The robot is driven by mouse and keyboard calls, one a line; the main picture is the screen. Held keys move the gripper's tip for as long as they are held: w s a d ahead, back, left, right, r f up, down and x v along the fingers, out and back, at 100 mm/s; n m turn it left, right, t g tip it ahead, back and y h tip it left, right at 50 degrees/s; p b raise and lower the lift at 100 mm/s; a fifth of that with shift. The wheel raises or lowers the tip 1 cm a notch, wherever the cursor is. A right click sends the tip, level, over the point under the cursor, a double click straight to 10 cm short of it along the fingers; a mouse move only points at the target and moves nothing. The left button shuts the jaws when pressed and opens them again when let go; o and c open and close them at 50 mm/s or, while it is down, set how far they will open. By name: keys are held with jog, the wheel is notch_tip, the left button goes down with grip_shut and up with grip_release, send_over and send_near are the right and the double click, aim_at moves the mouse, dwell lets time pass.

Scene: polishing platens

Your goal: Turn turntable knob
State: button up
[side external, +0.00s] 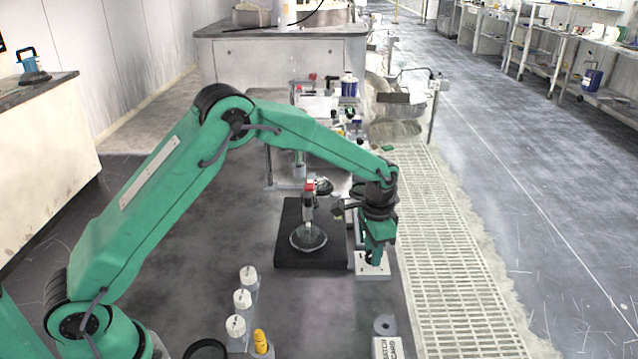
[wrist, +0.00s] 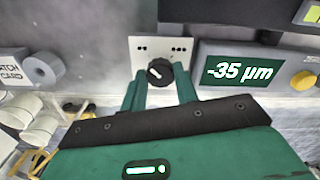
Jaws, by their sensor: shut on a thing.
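The turntable knob (wrist: 160,72) is a round black dial with a white mark, mounted on a white plate (wrist: 143,46) with small dark dots. My gripper (wrist: 161,84) has its two green fingers on either side of the knob and is shut on it. The knob's white mark lies tilted, close to crosswise in the wrist view. In the side view my gripper (side external: 375,255) points down onto the pale plate (side external: 360,272) at the right edge of the dark bench, and the knob is hidden by the fingers.
A green display (wrist: 240,72) reads "-35 µm" beside the plate, with a yellow knob (wrist: 303,80) further right. A black square base (side external: 285,262) with a round disc and red-topped post stands left of my gripper. White-capped containers (side external: 241,299) and a grey cylinder (side external: 385,325) stand nearer.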

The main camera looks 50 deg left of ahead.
jog(key=o, duration=1)
jog(key=shift+r, duration=0.15)
notch_tip(320, 180, up, 7)
jog(key=shift+r, duration=0.3)
